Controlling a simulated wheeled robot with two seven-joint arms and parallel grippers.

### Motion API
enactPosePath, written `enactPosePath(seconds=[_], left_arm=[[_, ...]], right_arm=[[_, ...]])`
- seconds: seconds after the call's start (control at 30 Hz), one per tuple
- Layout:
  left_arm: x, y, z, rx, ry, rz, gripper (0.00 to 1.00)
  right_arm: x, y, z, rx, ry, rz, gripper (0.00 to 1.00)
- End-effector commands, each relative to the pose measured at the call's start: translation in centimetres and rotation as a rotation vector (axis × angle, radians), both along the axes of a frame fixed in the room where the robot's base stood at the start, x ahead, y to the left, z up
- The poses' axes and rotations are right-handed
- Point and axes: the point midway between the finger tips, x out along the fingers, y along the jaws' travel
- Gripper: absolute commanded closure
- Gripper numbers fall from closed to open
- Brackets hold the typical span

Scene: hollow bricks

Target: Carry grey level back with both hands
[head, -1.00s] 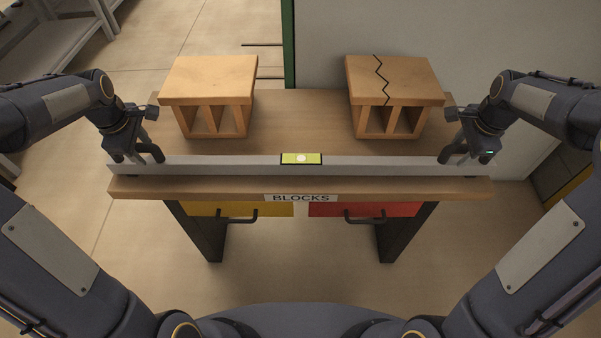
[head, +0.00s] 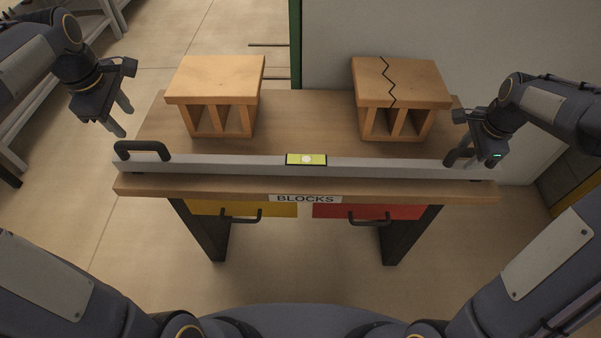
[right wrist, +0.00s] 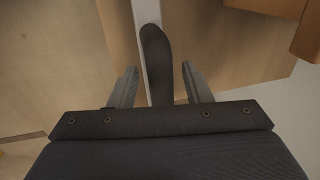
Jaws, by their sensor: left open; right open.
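The long grey level (head: 230,164) lies along the front edge of the wooden table, with a yellow-green vial (head: 306,159) at its middle. Its left black handle (head: 142,150) is free. My left gripper (head: 116,118) is open and empty, raised above and to the left of that handle. My right gripper (head: 471,160) is at the right handle, which it partly hides in the head view. In the right wrist view the dark handle (right wrist: 156,60) lies between the two open fingers, with a gap on each side.
Two hollow bricks stand on the table (head: 305,120) behind the level: a plain one (head: 214,82) at left and one with a black zigzag crack (head: 420,85) at right. The tabletop between them is clear. Drawers with yellow (head: 205,209) and red (head: 335,211) fronts hang below.

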Motion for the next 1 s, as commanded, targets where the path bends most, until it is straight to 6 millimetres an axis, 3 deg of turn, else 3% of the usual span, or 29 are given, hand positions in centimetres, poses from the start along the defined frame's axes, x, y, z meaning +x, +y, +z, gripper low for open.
enactPosePath(seconds=[0.5, 0.7, 1.0], left_arm=[[0.0, 0.0, 0.0, 0.000, 0.000, 0.000, 0.56], [0.0, 0.0, 0.0, 0.000, 0.000, 0.000, 0.56], [0.0, 0.0, 0.0, 0.000, 0.000, 0.000, 0.56]], right_arm=[[-1.8, 0.0, 9.6, -0.001, -0.007, 0.000, 0.56], [-2.2, 0.0, 11.2, 0.000, -0.003, 0.000, 0.56], [-2.2, 0.0, 11.4, 0.000, -0.002, 0.000, 0.56]])
